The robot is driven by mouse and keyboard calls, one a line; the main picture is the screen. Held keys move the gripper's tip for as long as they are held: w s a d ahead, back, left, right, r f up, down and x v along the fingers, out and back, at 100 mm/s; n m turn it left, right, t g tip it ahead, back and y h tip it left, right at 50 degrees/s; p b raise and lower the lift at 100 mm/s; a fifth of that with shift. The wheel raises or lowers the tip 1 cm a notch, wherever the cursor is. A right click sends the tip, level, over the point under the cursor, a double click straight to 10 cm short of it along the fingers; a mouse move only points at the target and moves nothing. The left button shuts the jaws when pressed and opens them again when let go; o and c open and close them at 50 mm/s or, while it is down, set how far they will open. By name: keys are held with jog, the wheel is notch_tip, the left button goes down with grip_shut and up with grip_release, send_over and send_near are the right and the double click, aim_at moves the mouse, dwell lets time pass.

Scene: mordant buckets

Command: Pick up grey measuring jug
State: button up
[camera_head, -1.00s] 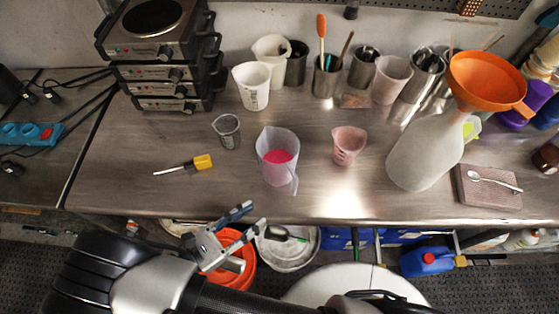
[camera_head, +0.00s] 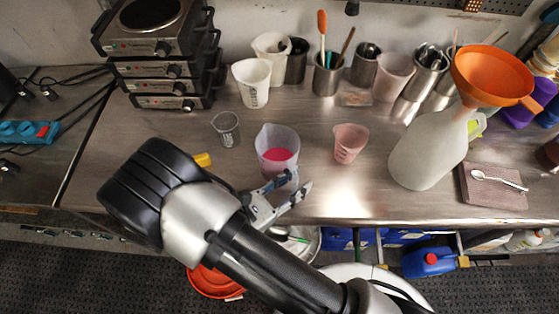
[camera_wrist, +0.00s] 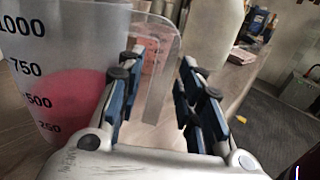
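A translucent greyish measuring jug (camera_head: 277,140) with pink liquid stands upright near the front of the steel bench. In the wrist view the jug (camera_wrist: 45,60) fills the left side, with its volume marks showing. My gripper (camera_head: 298,182) is at the jug's front right side. In the wrist view my gripper (camera_wrist: 158,78) is open, with one blue-padded finger on each side of the jug's clear handle (camera_wrist: 163,70). Gaps show between the handle and the fingers. A smaller grey translucent beaker (camera_head: 227,130) stands to the left of the jug.
A pink beaker (camera_head: 348,143) stands to the right, and a large pale bottle (camera_head: 425,155) with an orange funnel (camera_head: 490,78) is further right. White jugs (camera_head: 251,82) and metal cups stand behind. A yellow-handled tool (camera_head: 202,160) is partly hidden by my arm. The bench front edge is close.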

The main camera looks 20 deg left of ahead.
jog(key=shift+w, duration=0.1)
jog(key=shift+c, duration=0.2)
grip_shut()
dwell(0.6)
